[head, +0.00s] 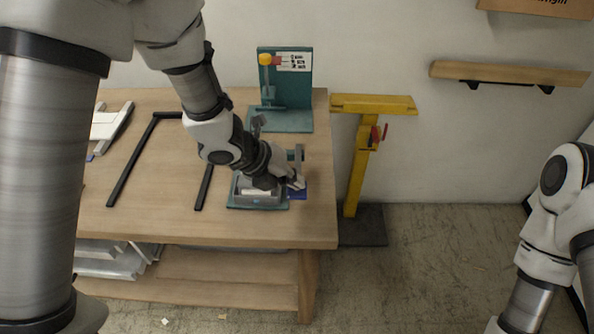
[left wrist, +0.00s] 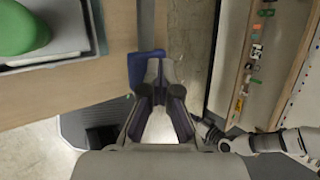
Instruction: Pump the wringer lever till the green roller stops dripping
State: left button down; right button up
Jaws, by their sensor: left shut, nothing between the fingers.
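The wringer is a grey tray on a teal base (head: 236,207) near the front right of the workbench. The green roller (left wrist: 20,28) shows at the top left of the left wrist view, cut off by the edge; I cannot tell whether it drips. A grey lever bar (left wrist: 146,22) runs down to a blue pad (left wrist: 140,68); the pad also shows in the head view (head: 297,194). My left gripper (left wrist: 160,68) is shut and empty at the blue pad; contact is unclear. In the left wrist view, a dark end (left wrist: 208,132) on my right arm may be its gripper, partly hidden.
A teal stand with a yellow knob (head: 265,59) is behind the wringer. A black frame (head: 130,160) lies to its left. A yellow post (head: 357,175) with a red handle stands right of the bench (head: 270,232). A wooden shelf (head: 510,73) is on the wall.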

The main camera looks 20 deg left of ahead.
pick_arm(q)
jog(key=shift+w+a+r+p, duration=0.1)
jog(key=shift+w+r+p, duration=0.15)
jog(key=shift+r+p, duration=0.65)
jog(key=shift+w+a+r+p, duration=0.1)
jog(key=shift+w+r+p, duration=0.1)
jog(key=shift+r+p, duration=0.75)
jog(key=shift+w+a+r+p, duration=0.1)
jog(key=shift+w+r+p, duration=0.15)
jog(key=shift+r+p, duration=0.65)
jog(key=shift+d, duration=0.1)
jog(key=r+p, duration=0.2)
jog(key=w+r+p, duration=0.1)
jog(key=r+p, duration=0.1)
jog(key=p, duration=0.1)
jog(key=shift+w+a+r, duration=0.1)
jog(key=shift+a+r, duration=0.1)
jog(key=shift+r, duration=0.2)
